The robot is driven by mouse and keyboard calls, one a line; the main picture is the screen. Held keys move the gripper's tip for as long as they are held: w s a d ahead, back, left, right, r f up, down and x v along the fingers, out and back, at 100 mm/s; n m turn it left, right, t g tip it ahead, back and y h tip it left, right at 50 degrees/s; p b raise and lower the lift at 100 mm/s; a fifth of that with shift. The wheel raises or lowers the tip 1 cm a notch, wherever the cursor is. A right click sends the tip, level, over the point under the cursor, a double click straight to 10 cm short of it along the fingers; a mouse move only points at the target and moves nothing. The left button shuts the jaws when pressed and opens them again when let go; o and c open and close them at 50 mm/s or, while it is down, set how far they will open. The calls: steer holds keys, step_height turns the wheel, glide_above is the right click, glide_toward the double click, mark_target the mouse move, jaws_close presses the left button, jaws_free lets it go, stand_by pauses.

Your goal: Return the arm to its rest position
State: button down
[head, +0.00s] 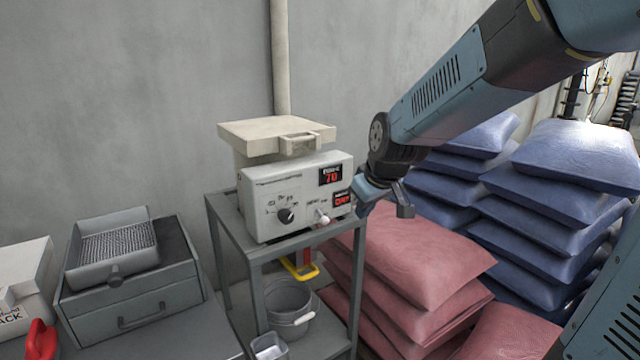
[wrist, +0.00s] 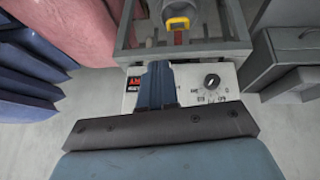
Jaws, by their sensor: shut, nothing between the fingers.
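My arm reaches in from the upper right of the head view. My gripper (head: 364,196) hangs at its end, just right of the white control box (head: 295,195) and above the red sacks. Whether it touches the box cannot be told. In the wrist view my gripper (wrist: 157,72) shows as two blue fingers pressed together with nothing between them. They overlap the front of the control box (wrist: 190,97), whose dial and red display show behind them. The wrist view shows the scene upside down.
The box stands on a grey metal stand (head: 358,270) with a bucket (head: 290,305) below. Red sacks (head: 415,250) and blue sacks (head: 570,165) are stacked at right. A grey drawer unit (head: 130,290) with a tray stands at left.

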steer(key=s+d+r+m, duration=0.2)
steer(key=s+d, duration=0.1)
steer(key=s, duration=0.3)
steer(key=s+d+r+m+h, duration=0.1)
steer(key=s+d+r+m, duration=0.1)
steer(key=s, duration=0.5)
steer(key=s+d+r+m, duration=0.2)
steer(key=s+d, duration=0.2)
steer(key=s, duration=0.2)
steer(key=shift+s+d+r+h, duration=0.25)
steer(key=shift+h, duration=0.05)
